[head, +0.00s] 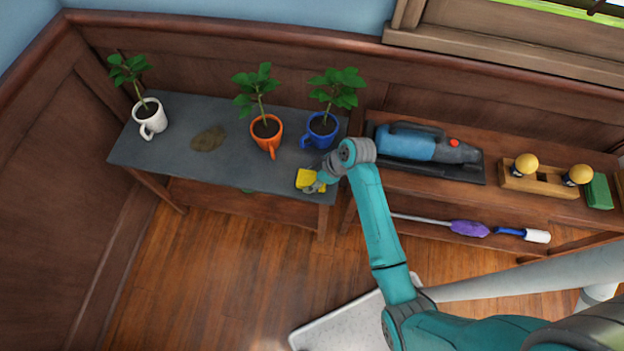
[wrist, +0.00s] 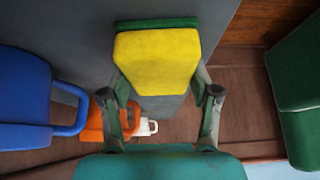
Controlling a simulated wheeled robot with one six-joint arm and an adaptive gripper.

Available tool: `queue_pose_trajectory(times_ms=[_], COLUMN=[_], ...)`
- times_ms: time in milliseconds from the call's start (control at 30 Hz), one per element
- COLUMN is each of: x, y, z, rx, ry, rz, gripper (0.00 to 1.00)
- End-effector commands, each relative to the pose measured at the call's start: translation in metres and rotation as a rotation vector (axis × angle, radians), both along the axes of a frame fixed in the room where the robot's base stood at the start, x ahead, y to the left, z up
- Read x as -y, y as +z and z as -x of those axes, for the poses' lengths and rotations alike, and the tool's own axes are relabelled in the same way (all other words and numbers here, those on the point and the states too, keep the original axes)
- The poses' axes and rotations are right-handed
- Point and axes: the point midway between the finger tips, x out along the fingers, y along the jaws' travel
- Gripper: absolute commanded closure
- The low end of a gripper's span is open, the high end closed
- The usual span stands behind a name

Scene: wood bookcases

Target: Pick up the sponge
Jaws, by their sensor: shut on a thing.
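The sponge (head: 308,179) is yellow with a green layer along one face. In the head view it is at the front right end of the grey tabletop (head: 190,160). My gripper (head: 318,186) reaches it from the right and is shut on it. In the wrist view the sponge (wrist: 157,62) is between the two fingers of my gripper (wrist: 165,100), its green layer at the far edge. Whether it touches the tabletop I cannot tell.
A blue mug plant (head: 321,125) stands just behind the sponge. An orange mug plant (head: 266,128), a brown patch (head: 208,138) and a white mug plant (head: 150,118) are farther left. A shelf with a blue handheld vacuum (head: 425,146) stands right. Open floor lies in front.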

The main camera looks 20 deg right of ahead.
Motion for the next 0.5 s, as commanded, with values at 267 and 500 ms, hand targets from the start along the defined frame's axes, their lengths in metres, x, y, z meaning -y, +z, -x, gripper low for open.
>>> queue_pose_trajectory(times_ms=[267, 500], x=[0.000, 0.000], y=[0.012, 0.056], z=[0.000, 0.000], rx=[0.000, 0.002], ry=[0.000, 0.000], rz=[0.000, 0.001], gripper=[0.62, 0.62])
